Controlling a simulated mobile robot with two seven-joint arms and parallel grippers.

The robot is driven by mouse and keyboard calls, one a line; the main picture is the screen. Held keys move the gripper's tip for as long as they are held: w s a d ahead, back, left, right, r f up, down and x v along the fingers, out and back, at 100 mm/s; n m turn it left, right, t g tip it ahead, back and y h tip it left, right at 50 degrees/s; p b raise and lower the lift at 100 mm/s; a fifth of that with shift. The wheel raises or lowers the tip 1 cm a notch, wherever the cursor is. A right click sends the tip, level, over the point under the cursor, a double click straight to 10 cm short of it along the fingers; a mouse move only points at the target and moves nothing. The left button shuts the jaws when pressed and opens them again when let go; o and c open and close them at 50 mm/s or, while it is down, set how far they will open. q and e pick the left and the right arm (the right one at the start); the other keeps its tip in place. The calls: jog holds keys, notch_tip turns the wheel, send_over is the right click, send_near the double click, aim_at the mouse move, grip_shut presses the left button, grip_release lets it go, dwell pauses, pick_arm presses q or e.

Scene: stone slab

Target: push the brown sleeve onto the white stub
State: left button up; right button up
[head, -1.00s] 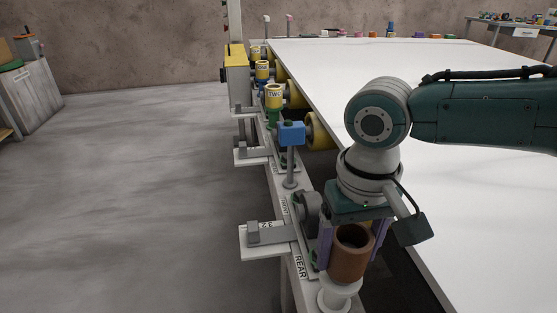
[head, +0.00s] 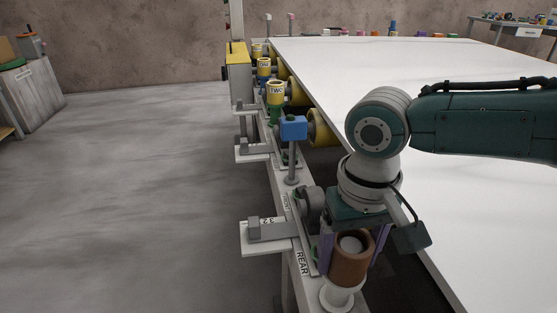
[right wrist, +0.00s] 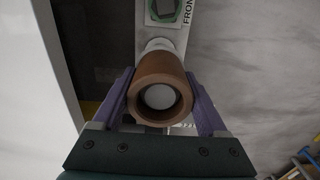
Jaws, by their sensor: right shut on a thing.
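The brown sleeve (head: 350,268) is upright between the purple fingers of my right gripper (head: 352,254) in the head view. The gripper is shut on it from two sides. The white stub (head: 350,244) shows as a round white face inside the sleeve's bore. A wider white base (head: 341,296) shows below the sleeve. In the right wrist view the sleeve (right wrist: 157,64) surrounds the white stub end (right wrist: 159,96), which lies a little inside the rim. How far down the sleeve sits is hard to tell. My left gripper is not in view.
A large white slab (head: 450,190) lies to the right. The floor at left is clear.

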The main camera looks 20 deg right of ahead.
jog(key=o, duration=1.4)
jog(key=shift+c, duration=0.2)
jog(key=shift+r, duration=0.1)
notch_tip(320, 180, up, 8)
jog(key=p, duration=0.3)
jog(key=shift+r, duration=0.25)
jog(key=shift+r+p, duration=0.3)
jog(key=shift+r, duration=0.35)
